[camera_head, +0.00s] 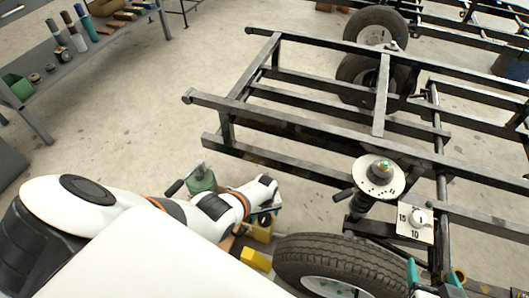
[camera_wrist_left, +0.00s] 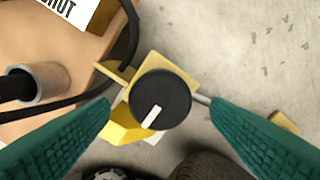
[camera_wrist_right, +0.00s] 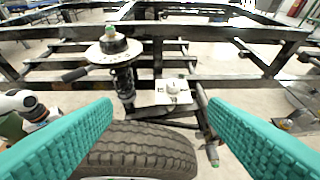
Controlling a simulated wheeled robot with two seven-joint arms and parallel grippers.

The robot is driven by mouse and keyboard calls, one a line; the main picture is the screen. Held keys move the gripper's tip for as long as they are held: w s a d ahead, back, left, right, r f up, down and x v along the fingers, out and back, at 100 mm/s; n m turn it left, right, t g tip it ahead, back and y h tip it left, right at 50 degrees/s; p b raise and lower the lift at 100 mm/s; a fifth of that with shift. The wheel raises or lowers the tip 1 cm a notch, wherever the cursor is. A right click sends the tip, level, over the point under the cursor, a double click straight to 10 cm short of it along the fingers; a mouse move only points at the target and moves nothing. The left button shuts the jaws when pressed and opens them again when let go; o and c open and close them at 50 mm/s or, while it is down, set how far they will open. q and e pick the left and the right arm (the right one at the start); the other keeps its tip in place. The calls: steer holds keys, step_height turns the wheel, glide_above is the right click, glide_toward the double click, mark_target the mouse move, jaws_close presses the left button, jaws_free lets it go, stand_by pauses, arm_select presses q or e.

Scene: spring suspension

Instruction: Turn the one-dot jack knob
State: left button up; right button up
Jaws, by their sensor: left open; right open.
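A black round knob with a white pointer bar (camera_wrist_left: 158,98) sits on a yellow bracket (camera_wrist_left: 178,68) in the left wrist view. I see no dot marking on it. My left gripper (camera_wrist_left: 163,106) is open, with one teal finger on either side of the knob and nothing held. In the head view my left arm reaches low to yellow parts (camera_head: 256,258) beside the tyre (camera_head: 330,260), and its fingers are mostly hidden. My right gripper (camera_wrist_right: 162,106) is open and empty above the tyre, facing the spring strut (camera_wrist_right: 124,75) and a white dial plate with a knob (camera_wrist_right: 172,88).
A green bottle-like jack body with a handle (camera_head: 201,179) stands by my left arm. A tan block with a label ending "HUT" (camera_wrist_left: 65,12) and a black hose lie close to the left gripper. The black trailer frame (camera_head: 300,122) fills the right. Open floor (camera_head: 130,110) lies left.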

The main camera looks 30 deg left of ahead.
mark_target(264, 217)
arm_select(q)
step_height(264, 217, up, 2)
steer(key=shift+r+p, duration=0.2)
steer(key=shift+p, duration=0.65)
step_height(264, 217, up, 4)
steer(key=p, duration=0.3)
steer(key=shift+f, duration=0.25)
arm_select(e)
steer(key=s+d+f+g+h, duration=0.1)
steer(key=s+d+f+g, duration=0.1)
steer(key=s+g, duration=0.3)
steer(key=s+d+f+g+h, duration=0.1)
steer(key=s+d+f+g, duration=0.15)
steer(key=s, duration=0.45)
arm_select(q)
steer(key=shift+r+p, duration=0.8)
steer(key=shift+r, duration=0.3)
arm_select(e)
steer(key=shift+g, duration=0.45)
steer(key=shift+w+a+x, duration=0.15)
steer(key=shift+a+x, duration=0.05)
steer(key=shift+x, duration=1.15)
steer(key=shift+w+a+x, duration=0.15)
steer(key=shift+x, duration=1.2)
steer(key=shift+r, duration=0.1)
arm_select(q)
steer(key=shift+s, duration=0.1)
